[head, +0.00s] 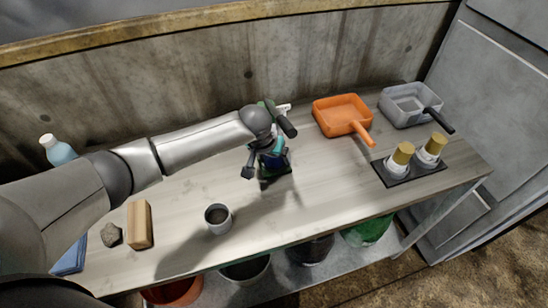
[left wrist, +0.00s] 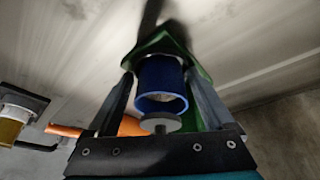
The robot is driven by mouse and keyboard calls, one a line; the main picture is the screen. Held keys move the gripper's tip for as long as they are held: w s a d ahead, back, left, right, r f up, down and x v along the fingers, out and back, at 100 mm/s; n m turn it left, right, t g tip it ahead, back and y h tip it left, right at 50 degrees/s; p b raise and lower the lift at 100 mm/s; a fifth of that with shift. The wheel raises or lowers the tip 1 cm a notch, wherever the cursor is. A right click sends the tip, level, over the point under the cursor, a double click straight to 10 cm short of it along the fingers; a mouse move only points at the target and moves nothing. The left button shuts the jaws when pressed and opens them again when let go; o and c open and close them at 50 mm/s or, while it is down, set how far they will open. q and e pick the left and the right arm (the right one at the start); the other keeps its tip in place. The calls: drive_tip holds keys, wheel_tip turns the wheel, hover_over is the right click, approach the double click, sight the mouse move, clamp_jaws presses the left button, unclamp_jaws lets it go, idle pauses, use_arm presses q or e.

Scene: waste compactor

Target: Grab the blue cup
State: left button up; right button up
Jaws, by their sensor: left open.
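The blue cup (left wrist: 162,78) shows in the left wrist view between the two fingers of my left gripper (left wrist: 161,88). Its open rim faces the camera, and a small grey round part shows in front of it. A green piece (left wrist: 188,50) is around or behind the cup. In the head view my left gripper (head: 263,165) is over the middle of the table, with the blue cup (head: 276,159) mostly hidden by it. The gripper is open, one finger on each side of the cup; contact cannot be told. My right gripper is not in view.
On the table (head: 330,195) are a grey cup (head: 218,219), a wooden block (head: 139,225), a stone (head: 111,235), a bottle (head: 57,150), an orange pan (head: 341,115), a grey pan (head: 411,104) and two gold-topped items (head: 402,154) on a dark mat. A concrete wall stands behind.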

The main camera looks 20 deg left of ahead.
use_arm(q)
clamp_jaws()
idle(0.7)
drive_tip(key=shift+r, duration=0.15)
